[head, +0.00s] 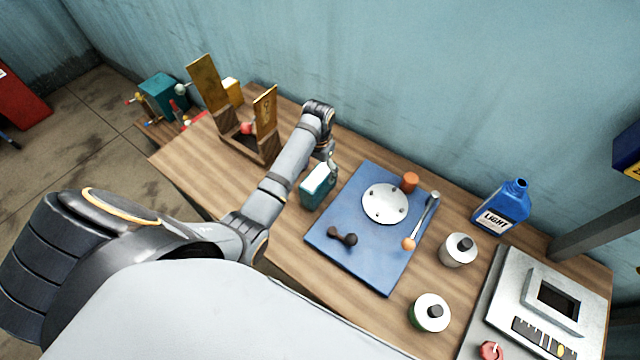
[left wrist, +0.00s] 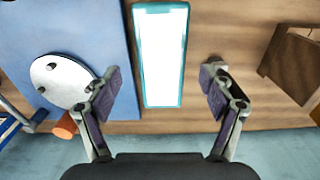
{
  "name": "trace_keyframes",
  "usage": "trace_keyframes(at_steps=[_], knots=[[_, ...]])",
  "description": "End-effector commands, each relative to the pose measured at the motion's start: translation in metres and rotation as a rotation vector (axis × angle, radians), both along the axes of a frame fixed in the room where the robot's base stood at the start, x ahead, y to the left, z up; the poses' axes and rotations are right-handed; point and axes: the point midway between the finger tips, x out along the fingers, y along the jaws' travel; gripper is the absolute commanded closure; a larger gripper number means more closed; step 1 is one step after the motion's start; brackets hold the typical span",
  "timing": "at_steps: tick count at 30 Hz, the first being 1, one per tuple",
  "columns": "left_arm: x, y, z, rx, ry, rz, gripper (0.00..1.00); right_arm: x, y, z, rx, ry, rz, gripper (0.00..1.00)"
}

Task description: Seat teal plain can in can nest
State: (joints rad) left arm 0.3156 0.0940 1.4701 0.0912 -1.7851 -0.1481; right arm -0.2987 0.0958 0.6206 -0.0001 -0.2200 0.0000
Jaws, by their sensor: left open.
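The teal plain can (head: 316,190) is a rectangular box with a pale top, standing upright on the wooden bench just left of the blue mat. In the left wrist view the can (left wrist: 161,55) shows its white top and teal rim. My left gripper (head: 328,158) is over the can's far side. In the left wrist view its open fingers (left wrist: 160,88) lie either side of the can's line, with a gap on each side. A grey raised frame with a dark rectangular opening (head: 558,302), likely the can nest, is at the bench's right end. My right gripper is not in view.
The blue mat (head: 338,262) bears a white disc (head: 385,204), a dark dumbbell-shaped piece (head: 342,237) and an orange cylinder (head: 410,181). A wooden stand (head: 264,112) is at the left.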

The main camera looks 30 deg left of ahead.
Motion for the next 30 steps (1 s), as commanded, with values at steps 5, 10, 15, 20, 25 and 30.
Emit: trace_keyframes(at_steps=[5, 10, 15, 20, 25, 30], knots=[[0.003, -0.003, -0.027, 0.0, 0.005, -0.001, 0.19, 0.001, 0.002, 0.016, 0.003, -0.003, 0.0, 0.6], [0.003, -0.003, -0.039, 0.0, 0.001, -0.001, 0.19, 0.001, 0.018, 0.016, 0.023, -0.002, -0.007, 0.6], [0.003, -0.003, -0.039, 0.0, 0.0, -0.001, 0.2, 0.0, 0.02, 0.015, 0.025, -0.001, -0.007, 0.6], [0.003, -0.003, -0.039, 0.0, 0.001, -0.001, 0.42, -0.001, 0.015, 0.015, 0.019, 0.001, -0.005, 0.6], [0.003, -0.003, -0.039, 0.0, 0.001, 0.0, 0.65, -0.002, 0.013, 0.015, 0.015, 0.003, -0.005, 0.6], [0.003, -0.003, -0.039, 0.0, 0.001, 0.0, 0.88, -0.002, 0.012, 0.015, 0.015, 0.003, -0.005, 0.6]])
